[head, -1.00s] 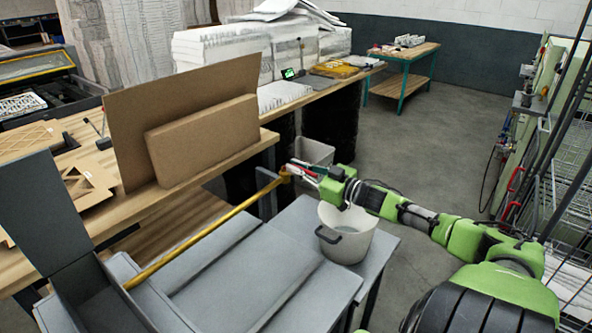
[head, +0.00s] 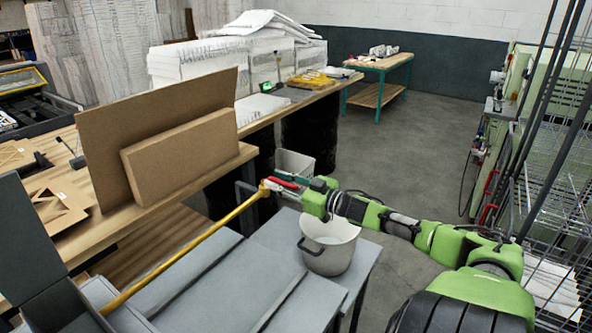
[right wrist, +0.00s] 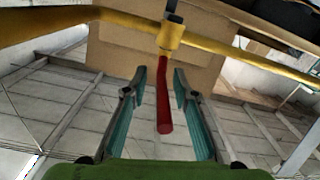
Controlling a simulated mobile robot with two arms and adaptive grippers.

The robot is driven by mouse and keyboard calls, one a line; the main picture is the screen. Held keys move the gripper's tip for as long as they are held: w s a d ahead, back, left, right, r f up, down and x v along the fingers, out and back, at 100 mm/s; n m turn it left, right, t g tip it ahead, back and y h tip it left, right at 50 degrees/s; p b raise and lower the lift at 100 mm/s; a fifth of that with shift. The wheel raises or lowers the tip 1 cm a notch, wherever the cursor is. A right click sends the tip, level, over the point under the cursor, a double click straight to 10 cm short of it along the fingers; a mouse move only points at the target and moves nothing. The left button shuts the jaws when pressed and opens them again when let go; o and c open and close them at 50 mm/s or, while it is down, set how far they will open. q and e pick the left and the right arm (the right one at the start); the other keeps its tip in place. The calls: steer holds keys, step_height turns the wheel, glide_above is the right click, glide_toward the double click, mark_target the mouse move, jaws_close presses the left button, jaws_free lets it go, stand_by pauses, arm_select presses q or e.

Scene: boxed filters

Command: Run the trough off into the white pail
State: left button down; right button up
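The grey trough (head: 57,303) is at the lower left of the head view, partly cut off by the frame. A long yellow pipe (head: 190,247) runs from it up to a fitting with a red handle (head: 287,184). My right gripper (head: 284,181) is at the handle. In the right wrist view its teal fingers (right wrist: 160,84) are open, one on each side of the red handle (right wrist: 164,100), with gaps. My left gripper is not in view.
The grey bench (head: 262,250) lies under the pipe. A wooden worktable (head: 110,228) with a brown box (head: 190,145) and upright board stands behind. A grey bin (head: 296,163) is on the floor behind the handle. Wire shelving (head: 555,175) stands at right; the floor between is clear.

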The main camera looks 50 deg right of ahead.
mark_target(298, 188)
steer(key=s+d, duration=0.1)
steer(key=s, duration=1)
steer(key=shift+s+d, duration=0.15)
steer(key=shift+s, duration=0.1)
stand_by(0.4)
